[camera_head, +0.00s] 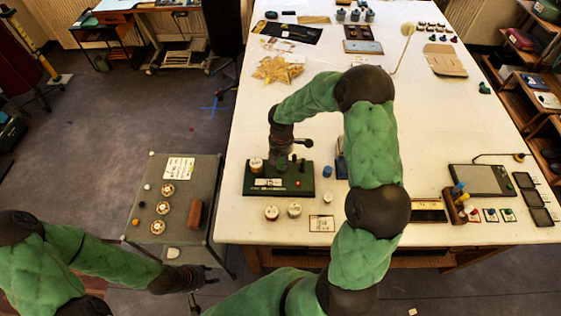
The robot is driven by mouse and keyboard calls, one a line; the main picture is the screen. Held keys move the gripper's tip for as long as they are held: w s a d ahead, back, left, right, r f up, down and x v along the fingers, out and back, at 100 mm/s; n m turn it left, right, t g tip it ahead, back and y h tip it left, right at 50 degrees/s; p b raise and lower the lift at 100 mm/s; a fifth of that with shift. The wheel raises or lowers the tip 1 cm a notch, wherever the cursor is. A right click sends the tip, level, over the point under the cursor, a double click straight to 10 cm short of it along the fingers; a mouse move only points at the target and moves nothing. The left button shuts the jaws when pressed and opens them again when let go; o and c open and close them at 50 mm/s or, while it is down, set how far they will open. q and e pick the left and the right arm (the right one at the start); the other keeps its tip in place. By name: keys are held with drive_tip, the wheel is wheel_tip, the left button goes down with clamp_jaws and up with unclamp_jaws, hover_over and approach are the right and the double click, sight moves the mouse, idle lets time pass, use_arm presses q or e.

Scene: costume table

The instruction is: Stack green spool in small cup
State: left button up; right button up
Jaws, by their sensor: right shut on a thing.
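My right arm reaches over the white table, and its gripper (290,155) is low over a dark green board (257,188). This gripper is shut on a small dark green thing, apparently the green spool (283,164); the gripper largely hides it. I cannot pick out the small cup for sure. Two small white round containers (271,213) (294,209) stand in front of the board. My left gripper (205,294) is open and empty at the lower left, below the side table.
The grey side table (180,222) holds several round pieces, a card and a brown block. A blue spool (327,171) stands right of the board. A framed dark panel (481,180) and a peg rack (461,204) lie at the right. The white table's middle right is fairly clear.

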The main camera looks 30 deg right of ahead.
drive_tip(key=w+f, duration=0.1)
drive_tip(key=f, duration=0.1)
drive_tip(key=w+d+f, duration=0.2)
drive_tip(key=w+f, duration=0.1)
drive_tip(key=shift+d+f+p, duration=0.2)
drive_tip(key=shift+f+p, duration=0.15)
drive_tip(key=shift+p, duration=0.05)
wheel_tip(320, 180, down, 3)
drive_tip(key=shift+w+f+p, duration=0.1)
drive_tip(key=shift+w+p, duration=0.05)
drive_tip(key=shift+p, duration=0.35)
drive_tip(key=shift+f+b, duration=0.4)
drive_tip(key=o, duration=0.8)
drive_tip(key=shift+r, duration=0.1)
drive_tip(key=shift+o, duration=0.3)
drive_tip(key=shift+r, duration=0.15)
